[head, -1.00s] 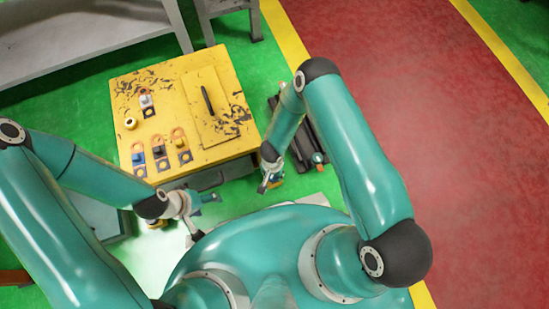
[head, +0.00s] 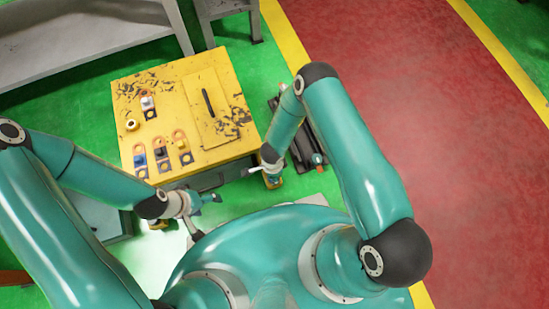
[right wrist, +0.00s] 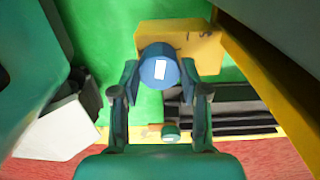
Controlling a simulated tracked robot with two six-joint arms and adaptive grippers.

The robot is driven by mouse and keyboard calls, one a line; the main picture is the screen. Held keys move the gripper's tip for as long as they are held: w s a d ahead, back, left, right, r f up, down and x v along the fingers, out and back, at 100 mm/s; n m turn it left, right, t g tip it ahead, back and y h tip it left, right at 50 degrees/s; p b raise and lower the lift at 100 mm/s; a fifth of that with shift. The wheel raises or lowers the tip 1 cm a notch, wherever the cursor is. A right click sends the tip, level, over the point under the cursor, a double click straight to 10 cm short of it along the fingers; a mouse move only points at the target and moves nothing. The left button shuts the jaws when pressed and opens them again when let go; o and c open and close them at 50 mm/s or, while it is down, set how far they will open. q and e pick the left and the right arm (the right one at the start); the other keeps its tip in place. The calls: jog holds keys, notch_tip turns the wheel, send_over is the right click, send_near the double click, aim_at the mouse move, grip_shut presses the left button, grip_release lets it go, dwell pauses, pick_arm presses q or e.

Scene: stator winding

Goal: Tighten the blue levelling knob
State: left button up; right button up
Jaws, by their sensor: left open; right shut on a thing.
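My left gripper (head: 204,214) is open and empty in front of the table's front edge, near my body.
Several small parts with copper-coloured rings (head: 160,152) and a yellow ring (head: 131,125) stand on the table, with a dark rod (head: 207,102) on its raised plate. Dark bars (head: 303,140) lie on the floor right of the table. The red floor farther right is clear.

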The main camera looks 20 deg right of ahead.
jog(key=shift+w+r+m, duration=0.1)
jog(key=shift+r+m, duration=0.05)
jog(key=shift+m, duration=0.55)
jog(key=o, duration=1.1)
notch_tip(320, 180, up, 12)
jog(key=shift+f, duration=0.1)
